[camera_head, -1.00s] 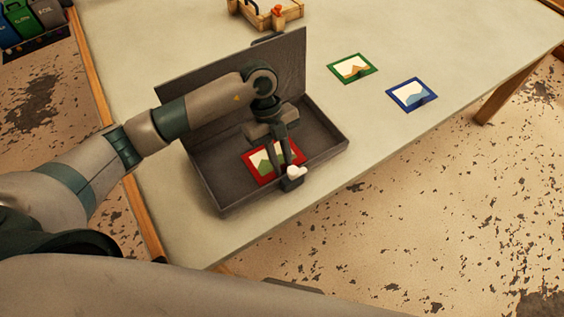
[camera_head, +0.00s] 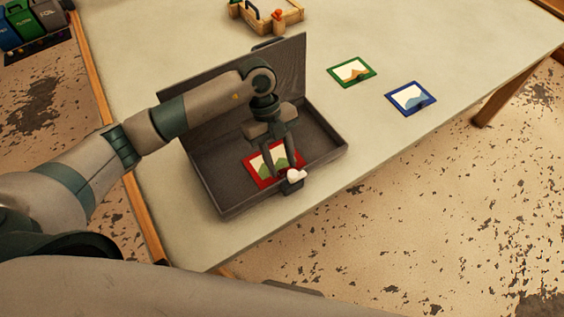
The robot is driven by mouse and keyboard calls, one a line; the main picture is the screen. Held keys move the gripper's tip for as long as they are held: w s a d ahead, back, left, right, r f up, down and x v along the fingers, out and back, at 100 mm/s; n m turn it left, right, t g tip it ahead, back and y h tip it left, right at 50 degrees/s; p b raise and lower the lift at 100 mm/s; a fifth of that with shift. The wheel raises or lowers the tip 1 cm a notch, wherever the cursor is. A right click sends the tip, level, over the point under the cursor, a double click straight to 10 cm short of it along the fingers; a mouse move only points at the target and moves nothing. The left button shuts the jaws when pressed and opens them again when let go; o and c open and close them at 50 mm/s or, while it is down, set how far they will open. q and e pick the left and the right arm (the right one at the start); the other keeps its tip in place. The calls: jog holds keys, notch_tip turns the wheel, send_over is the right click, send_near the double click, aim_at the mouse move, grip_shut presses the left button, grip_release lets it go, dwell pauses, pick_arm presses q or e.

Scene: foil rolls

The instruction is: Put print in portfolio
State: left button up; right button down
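The portfolio (camera_head: 213,190) is a dark grey open case on the table, its lid raised at the back. A red-framed print (camera_head: 252,163) with a white and green picture lies inside it, towards the front, partly hidden by my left gripper. My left gripper (camera_head: 284,166) points down over the print's right part, its fingers spread apart. A small dark piece with a white part (camera_head: 293,180) is at the case's front edge, close to the fingertips. My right gripper does not show.
A green-framed print (camera_head: 352,72) and a blue-framed print (camera_head: 410,98) lie flat on the table (camera_head: 450,60), right of the case. A wooden crate (camera_head: 265,16) stands at the back. Coloured bins (camera_head: 35,22) are at far left. The table's front edge runs close to the case.

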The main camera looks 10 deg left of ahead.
aim_at(275, 163)
pick_arm(q)
jog(key=p+v, duration=0.5)
jog(key=v, duration=0.5)
jog(key=shift+r+p, duration=0.2)
jog(key=shift+p, duration=0.2)
jog(key=shift+f, duration=0.1)
